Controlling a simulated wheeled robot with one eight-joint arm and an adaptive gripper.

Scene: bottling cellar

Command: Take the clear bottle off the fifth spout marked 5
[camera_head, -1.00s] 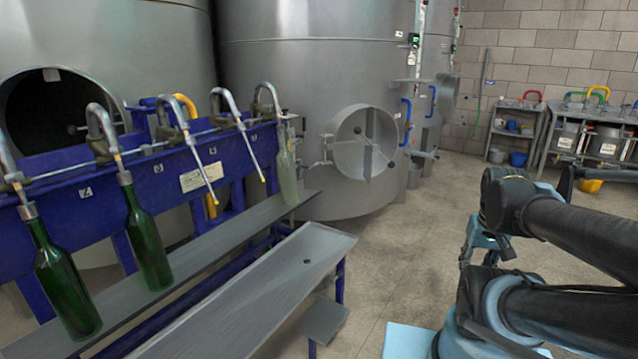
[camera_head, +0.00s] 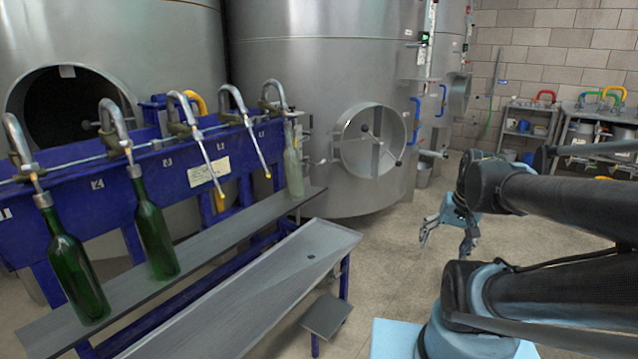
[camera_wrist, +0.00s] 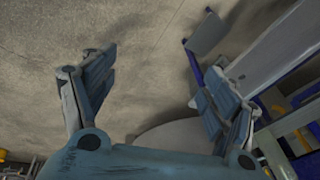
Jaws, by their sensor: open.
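The clear bottle (camera_head: 293,172) hangs upright at the far-right spout (camera_head: 272,92) of the blue filler, its base at the grey shelf (camera_head: 240,228). Its spout's number is too small to read. My gripper (camera_head: 447,245) is open and empty, well to the right of the bottle, over the floor. In the wrist view my gripper's two fingers (camera_wrist: 160,95) stand wide apart with bare floor between them. The bottle is not visible in the wrist view.
Two green bottles (camera_head: 75,265) (camera_head: 155,235) hang at the left spouts; the two spouts between are empty. A grey trough bench (camera_head: 300,250) with a small step (camera_head: 326,314) stands before the shelf. A steel tank (camera_head: 330,70) rises behind. Floor right of the bench is clear.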

